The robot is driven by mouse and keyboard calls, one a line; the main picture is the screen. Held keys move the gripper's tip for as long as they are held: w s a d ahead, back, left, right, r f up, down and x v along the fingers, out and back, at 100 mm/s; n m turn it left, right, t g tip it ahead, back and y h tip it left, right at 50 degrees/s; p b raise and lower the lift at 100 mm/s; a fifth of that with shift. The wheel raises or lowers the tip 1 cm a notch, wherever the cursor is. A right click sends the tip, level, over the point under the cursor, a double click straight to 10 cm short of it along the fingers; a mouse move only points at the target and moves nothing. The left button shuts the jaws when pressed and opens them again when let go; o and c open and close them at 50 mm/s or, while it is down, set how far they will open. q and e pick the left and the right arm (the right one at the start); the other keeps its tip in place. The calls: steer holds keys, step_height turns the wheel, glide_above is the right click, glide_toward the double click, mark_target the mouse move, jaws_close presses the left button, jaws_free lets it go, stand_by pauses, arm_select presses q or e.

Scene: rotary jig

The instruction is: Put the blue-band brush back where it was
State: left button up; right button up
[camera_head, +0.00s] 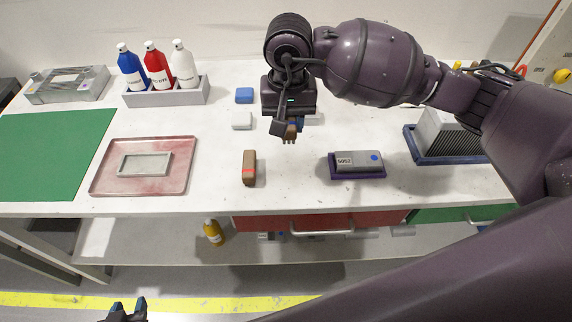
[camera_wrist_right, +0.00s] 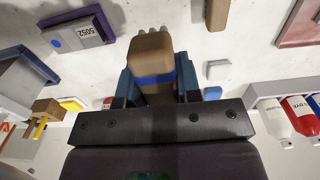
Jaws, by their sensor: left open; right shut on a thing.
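The blue-band brush (camera_head: 291,131) has a brown wooden body, and its blue band (camera_wrist_right: 155,79) shows in the right wrist view. My right gripper (camera_wrist_right: 155,85) is shut on it, one finger on each side near the band. In the head view it holds the brush over the rear middle of the white table (camera_head: 210,190); I cannot tell the exact height. My left gripper (camera_head: 128,308) is open and empty, low at the bottom edge.
A grey block marked 5052 (camera_head: 358,161) sits in a purple tray (camera_head: 346,176). A blue block (camera_head: 244,95) and a white block (camera_head: 242,120) lie behind the red-band brush. A pink tray (camera_head: 100,180) and bottle rack (camera_head: 150,97) are left. Table between red-band brush and purple tray is clear.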

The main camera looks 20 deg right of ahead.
mark_target(288, 172)
step_height(288, 172, down, 14)
steer(key=shift+f, duration=0.2)
stand_by(0.4)
steer(key=shift+f+b, duration=0.2)
steer(key=shift+b, duration=0.2)
steer(key=o, duration=0.9)
steer(key=shift+r, duration=0.1)
step_height(288, 172, up, 12)
steer(key=shift+r, duration=0.15)
